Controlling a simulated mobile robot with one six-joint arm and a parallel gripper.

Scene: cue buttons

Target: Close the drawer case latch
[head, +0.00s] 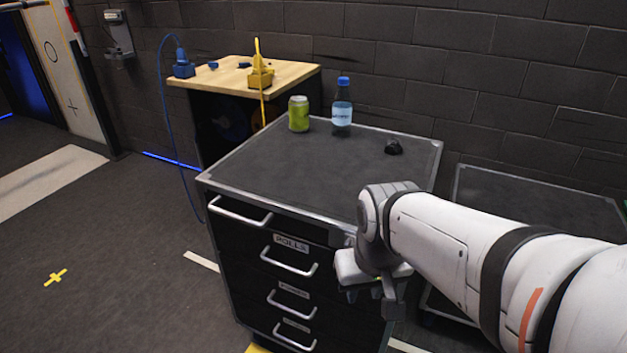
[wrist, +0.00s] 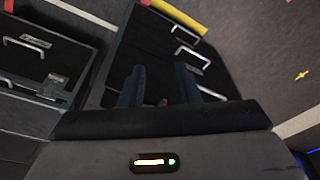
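The black drawer case (head: 300,190) stands in the middle of the head view, with a grey-edged top and several drawers with silver handles. A small grey fitting (head: 343,239) at the upper right of its front, beside my wrist, may be the latch; my arm partly covers that area and its state is unclear. My gripper (head: 371,295) is in front of the case's right side, pointing down. In the wrist view its two dark fingers (wrist: 160,86) are apart with nothing between them. Drawer handles (wrist: 190,55) show beyond the fingers.
A green can (head: 298,114), a blue-capped bottle (head: 342,106) and a small black object (head: 393,147) stand on the case. A wooden-topped bench (head: 215,78) is behind it. A lower dark unit (head: 540,196) is at right. The floor at left is open.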

